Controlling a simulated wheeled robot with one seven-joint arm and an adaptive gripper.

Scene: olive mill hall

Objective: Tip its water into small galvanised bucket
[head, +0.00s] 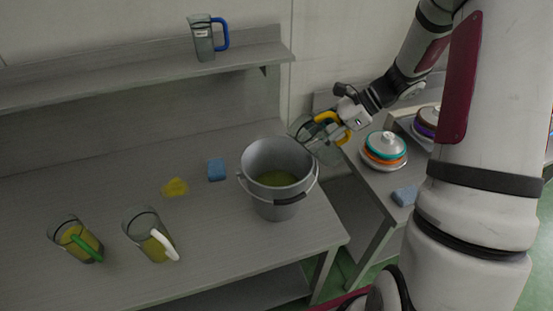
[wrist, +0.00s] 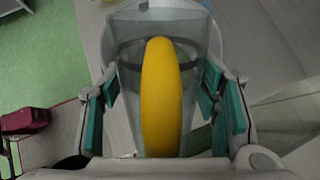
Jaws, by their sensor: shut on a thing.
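My gripper (head: 341,120) is shut on the yellow handle (wrist: 161,95) of a clear jug (head: 312,145). The jug is held in the air at the right of the grey bucket (head: 277,208), tilted with its mouth toward the bucket. The wrist view shows the clear jug wall (wrist: 128,60) behind the handle, between my fingers. I cannot tell how much liquid is in it. The bucket stands upright on the bench near its right end, with yellow-green liquid showing inside and its bail hanging at the front.
Two jugs with yellow liquid, one green-handled (head: 75,238) and one white-handled (head: 150,236), stand at the left. A yellow cloth (head: 174,187) and blue sponge (head: 217,170) lie behind. A blue-handled jug (head: 202,40) is on the shelf. Stacked dishes (head: 383,150) stand right.

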